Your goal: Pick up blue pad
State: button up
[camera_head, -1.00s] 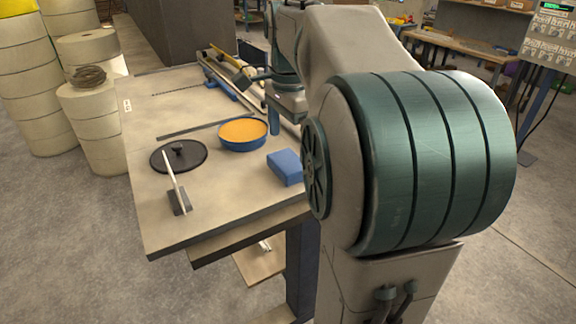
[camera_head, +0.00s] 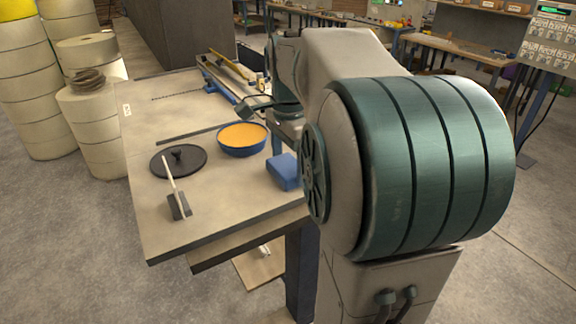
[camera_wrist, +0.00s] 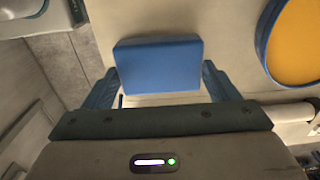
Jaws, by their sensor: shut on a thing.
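The blue pad (camera_head: 283,172) is a block at the right of the grey table, in front of a bowl; my arm hides its right end in the head view. In the wrist view the blue pad (camera_wrist: 158,66) lies between the two blue fingers of my gripper (camera_wrist: 160,72), one finger at each side. The gripper is shut on the pad. The pad is at or close to the tabletop; I cannot tell whether it touches. In the head view the fingers are hidden behind my arm.
A blue bowl with orange contents (camera_head: 243,138) stands behind the pad. A black round lid (camera_head: 179,161) and a white-handled scraper (camera_head: 178,203) lie to the left. A thin dark bar (camera_head: 190,134) lies behind.

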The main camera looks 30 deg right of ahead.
aim_at(289, 164)
jog(key=shift+r, duration=0.5)
notch_tip(289, 164, up, 3)
jog(key=s+d+r+b, duration=0.1)
jog(key=s+d+r, duration=0.6)
jog(key=s, duration=0.2)
jog(key=shift+d, duration=0.3)
jog(key=o, duration=0.4)
jog(key=c, duration=0.3)
